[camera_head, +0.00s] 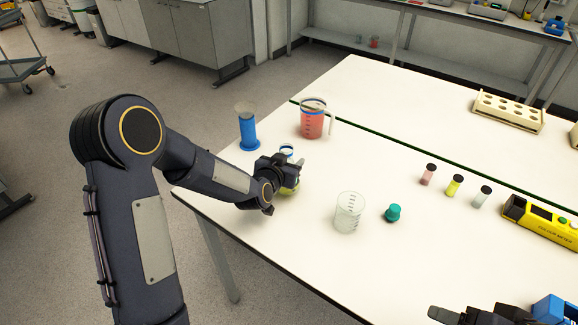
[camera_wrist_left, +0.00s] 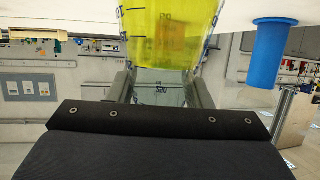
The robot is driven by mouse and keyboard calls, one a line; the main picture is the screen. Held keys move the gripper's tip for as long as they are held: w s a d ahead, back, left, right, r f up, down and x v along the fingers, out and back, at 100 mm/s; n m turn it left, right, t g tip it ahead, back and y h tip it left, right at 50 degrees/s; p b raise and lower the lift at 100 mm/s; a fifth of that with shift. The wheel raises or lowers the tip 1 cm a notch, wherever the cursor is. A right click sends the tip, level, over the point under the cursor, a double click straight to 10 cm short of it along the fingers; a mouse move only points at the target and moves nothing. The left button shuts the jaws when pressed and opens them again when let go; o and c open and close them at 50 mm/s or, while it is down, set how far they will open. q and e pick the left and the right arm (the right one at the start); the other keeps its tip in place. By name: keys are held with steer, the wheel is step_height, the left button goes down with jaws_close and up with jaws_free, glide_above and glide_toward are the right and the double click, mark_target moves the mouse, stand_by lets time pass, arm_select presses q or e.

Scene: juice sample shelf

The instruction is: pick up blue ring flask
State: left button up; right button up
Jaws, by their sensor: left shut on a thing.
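The blue ring flask (camera_head: 287,149) stands near the table's left edge in the head view. Its blue-ringed top shows above my gripper and its yellow liquid shows below. My left gripper (camera_head: 293,171) is shut on its neck and hides much of it. The left wrist view, which is upside down, shows the flask's yellow body (camera_wrist_left: 168,35) and its clear neck between the two fingers (camera_wrist_left: 160,90). The flask looks upright; I cannot tell whether it touches the table. Part of my right gripper (camera_head: 470,315) shows at the bottom right edge; its fingers are not clear.
A blue cylinder (camera_head: 247,133) and a red-filled jug (camera_head: 312,122) stand just behind the flask. An empty glass beaker (camera_head: 349,214) and a teal stopper (camera_head: 393,212) are to the right. Several small vials, a yellow meter (camera_head: 540,220) and a rack (camera_head: 507,113) stand farther right.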

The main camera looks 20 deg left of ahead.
arm_select(q)
steer(key=s+r, duration=0.1)
steer(key=r, duration=0.1)
steer(key=s+r, duration=0.2)
steer(key=s+d+r, duration=0.1)
steer(key=r, duration=0.1)
steer(key=shift+s+r+b, duration=0.35)
steer(key=shift+s+r, duration=0.05)
glide_toward(291, 152)
steer(key=shift+s+d+r+p, duration=0.15)
steer(key=shift+s+d+r, duration=0.15)
steer(key=shift+s+d, duration=0.25)
steer(key=shift+s+d+r+p, duration=0.15)
steer(key=shift+s+d+r, duration=0.2)
steer(key=shift+d, duration=0.4)
arm_select(e)
steer(key=shift+f, duration=0.1)
